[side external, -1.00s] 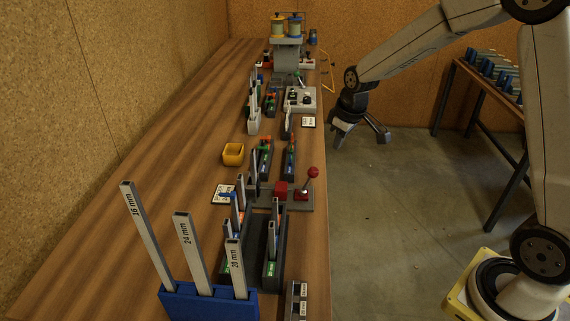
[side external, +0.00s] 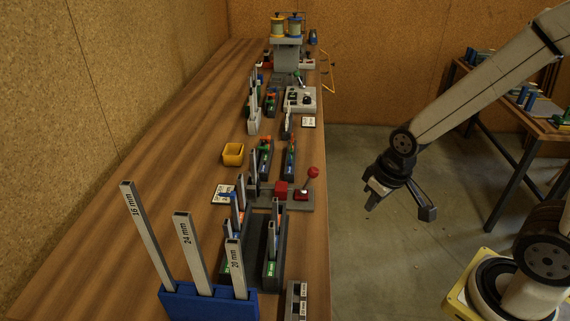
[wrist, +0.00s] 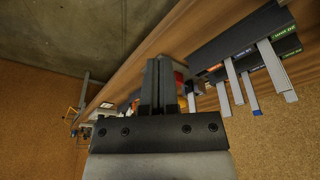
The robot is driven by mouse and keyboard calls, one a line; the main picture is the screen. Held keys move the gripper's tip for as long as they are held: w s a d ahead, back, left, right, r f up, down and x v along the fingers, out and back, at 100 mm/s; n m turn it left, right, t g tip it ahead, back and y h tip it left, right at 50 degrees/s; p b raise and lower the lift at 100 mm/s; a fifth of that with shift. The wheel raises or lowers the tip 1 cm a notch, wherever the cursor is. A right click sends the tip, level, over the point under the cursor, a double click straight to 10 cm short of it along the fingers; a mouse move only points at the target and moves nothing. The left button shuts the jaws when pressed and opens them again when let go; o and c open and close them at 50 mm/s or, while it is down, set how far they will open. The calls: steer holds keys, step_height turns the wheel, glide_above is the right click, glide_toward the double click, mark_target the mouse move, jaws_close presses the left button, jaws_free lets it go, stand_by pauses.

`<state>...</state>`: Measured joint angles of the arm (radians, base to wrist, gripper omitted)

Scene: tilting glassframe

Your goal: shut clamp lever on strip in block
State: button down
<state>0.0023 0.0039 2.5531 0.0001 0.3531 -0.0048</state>
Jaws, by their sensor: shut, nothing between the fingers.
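My gripper (side external: 372,203) hangs over the floor to the right of the bench, clear of everything on it. In the wrist view its two dark fingers (wrist: 166,82) are together with nothing between them.
A blue stand (side external: 208,303) holds upright labelled grey bars at the near end. Dark racks (side external: 257,245) with strips stand behind it. A yellow bin (side external: 233,153) sits to the left. Spools (side external: 286,27) stand at the far end. The bench's left side is mostly bare.

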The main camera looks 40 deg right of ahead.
steer(key=w+a+r+n+g+h, duration=0.1)
steer(key=w+a+r+n, duration=0.1)
steer(key=w, duration=0.8)
steer(key=w+a+r+n+h, duration=0.1)
steer(key=w+r+n, duration=0.4)
steer(key=w, duration=0.6)
steer(key=shift+a+n+g, duration=0.4)
steer(key=shift+a+n, duration=0.1)
steer(key=shift+n, duration=0.6)
steer(key=shift+w, duration=0.1)
glide_above(309, 180)
steer(key=a, duration=0.2)
step_height(309, 180, down, 11)
steer(key=shift+f, duration=0.2)
steer(key=shift+d, duration=0.1)
